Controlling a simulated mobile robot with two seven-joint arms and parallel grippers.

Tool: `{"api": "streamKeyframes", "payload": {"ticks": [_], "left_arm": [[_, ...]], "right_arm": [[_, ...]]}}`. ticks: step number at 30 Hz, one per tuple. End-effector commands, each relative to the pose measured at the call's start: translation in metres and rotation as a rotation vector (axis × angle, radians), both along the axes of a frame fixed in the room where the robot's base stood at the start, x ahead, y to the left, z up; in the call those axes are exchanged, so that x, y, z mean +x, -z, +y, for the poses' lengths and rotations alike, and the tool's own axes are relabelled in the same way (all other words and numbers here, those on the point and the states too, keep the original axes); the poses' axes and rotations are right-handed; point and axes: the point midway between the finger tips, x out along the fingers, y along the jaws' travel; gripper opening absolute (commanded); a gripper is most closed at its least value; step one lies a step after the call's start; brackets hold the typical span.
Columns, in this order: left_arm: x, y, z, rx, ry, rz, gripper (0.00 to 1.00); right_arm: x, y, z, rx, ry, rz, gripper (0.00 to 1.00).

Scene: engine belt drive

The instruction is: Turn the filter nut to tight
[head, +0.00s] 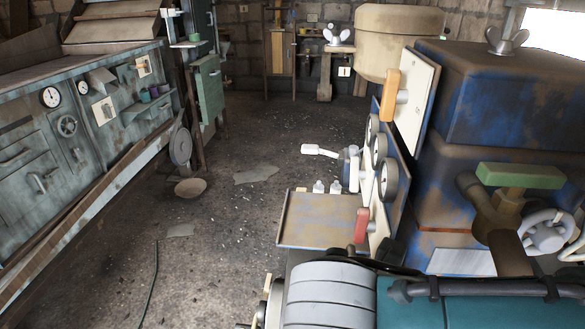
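A grey metal wing nut (507,40) sits on top of the large blue, rust-worn housing (510,95) at the upper right. A second, pale wing-shaped nut (338,36) shows farther back, left of a beige drum (398,38). No label shows which one is the filter nut, and I cannot tell how tight either is. Neither of my grippers is in view.
An orange handle (392,88), a red handle (362,225), a white lever (320,150) and a green-handled valve (520,176) stick out around the machine. A small tray (322,220) juts out left. A grey ribbed cylinder (328,295) fills the bottom foreground. The floor (240,210) at left is mostly clear.

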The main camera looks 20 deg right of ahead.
Motion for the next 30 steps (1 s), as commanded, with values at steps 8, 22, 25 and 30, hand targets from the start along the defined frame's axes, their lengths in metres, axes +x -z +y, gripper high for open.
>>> {"api": "streamKeyframes", "payload": {"ticks": [8, 22, 25, 30], "left_arm": [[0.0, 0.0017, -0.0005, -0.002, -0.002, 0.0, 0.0], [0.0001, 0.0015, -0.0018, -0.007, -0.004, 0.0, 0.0], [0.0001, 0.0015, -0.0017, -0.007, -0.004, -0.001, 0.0], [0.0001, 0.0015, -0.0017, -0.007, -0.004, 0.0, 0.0]], "right_arm": [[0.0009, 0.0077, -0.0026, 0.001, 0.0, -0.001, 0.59], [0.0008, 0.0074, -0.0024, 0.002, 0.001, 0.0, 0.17], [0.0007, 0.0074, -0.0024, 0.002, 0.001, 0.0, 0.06], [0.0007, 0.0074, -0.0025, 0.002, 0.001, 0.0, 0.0]]}}
